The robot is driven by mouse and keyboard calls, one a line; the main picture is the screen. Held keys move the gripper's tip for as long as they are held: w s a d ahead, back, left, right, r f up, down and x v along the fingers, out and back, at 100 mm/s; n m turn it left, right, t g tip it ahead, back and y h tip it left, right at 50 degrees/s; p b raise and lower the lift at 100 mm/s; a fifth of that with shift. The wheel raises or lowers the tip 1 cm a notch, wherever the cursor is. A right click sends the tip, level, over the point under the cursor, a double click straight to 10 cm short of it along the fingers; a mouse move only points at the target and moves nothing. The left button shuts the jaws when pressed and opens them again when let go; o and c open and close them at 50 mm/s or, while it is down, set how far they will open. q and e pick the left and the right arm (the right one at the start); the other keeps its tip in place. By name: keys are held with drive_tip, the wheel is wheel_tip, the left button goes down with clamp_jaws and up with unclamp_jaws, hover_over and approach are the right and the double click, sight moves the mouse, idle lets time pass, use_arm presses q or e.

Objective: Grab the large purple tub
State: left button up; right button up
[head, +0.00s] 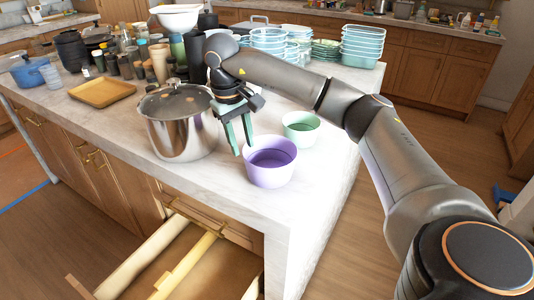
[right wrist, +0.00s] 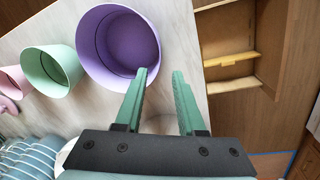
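The large purple tub (head: 271,168) stands upright on the island's marble top near its front right corner. It also shows in the right wrist view (right wrist: 112,40), with an empty inside. My right gripper (head: 241,146) has green fingers that point down at the tub's left rim. In the right wrist view the right gripper (right wrist: 162,72) is open, with a gap between its fingers. The left finger overlaps the tub's rim and the right finger is outside the tub; I cannot tell whether they touch it. My left gripper is not in view.
A steel pot (head: 181,128) stands just left of my right gripper. A green tub (head: 301,127) sits behind the purple one, and a pink tub (right wrist: 12,82) shows beyond it. An open drawer (head: 180,262) juts out below the counter. Stacked dishes (head: 362,45) fill the back.

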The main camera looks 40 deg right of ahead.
sight(249, 169)
drive_tip(key=f, duration=0.2)
drive_tip(key=d+f, duration=0.1)
drive_tip(key=f, duration=0.5)
drive_tip(key=shift+s+d+p, duration=0.15)
drive_tip(key=shift+s+p, duration=0.1)
drive_tip(key=shift+p, duration=0.15)
clamp_jaws()
idle(1.0)
